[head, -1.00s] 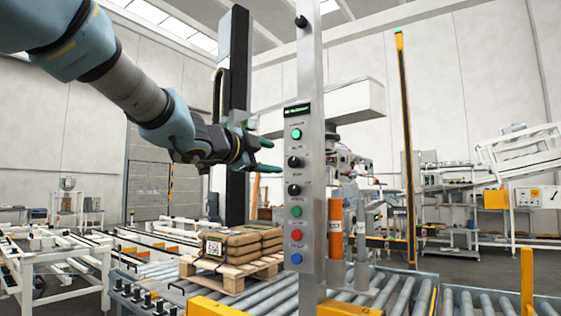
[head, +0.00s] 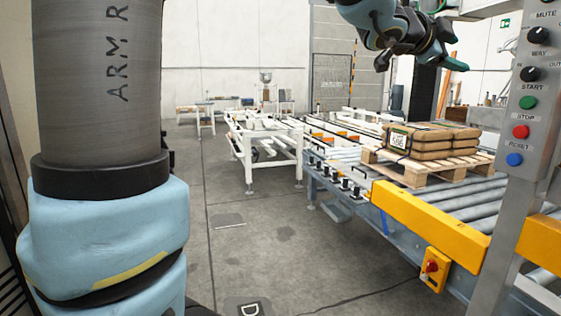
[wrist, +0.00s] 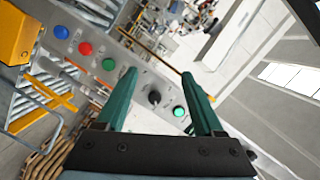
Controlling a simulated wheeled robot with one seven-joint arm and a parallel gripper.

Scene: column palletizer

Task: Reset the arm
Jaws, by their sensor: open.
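In the head view the panel (head: 527,100) carries black knobs and green, red and blue buttons. I cannot tell the exact gap between fingertips and panel.
A wooden pallet (head: 418,172) with stacked brown sacks (head: 432,142) sits on the roller conveyor (head: 465,195). A yellow guard beam (head: 428,220) with a red-knobbed yellow box (head: 434,269) edges it. A white conveyor frame (head: 249,155) stands further back. The grey floor (head: 262,220) at centre is clear.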

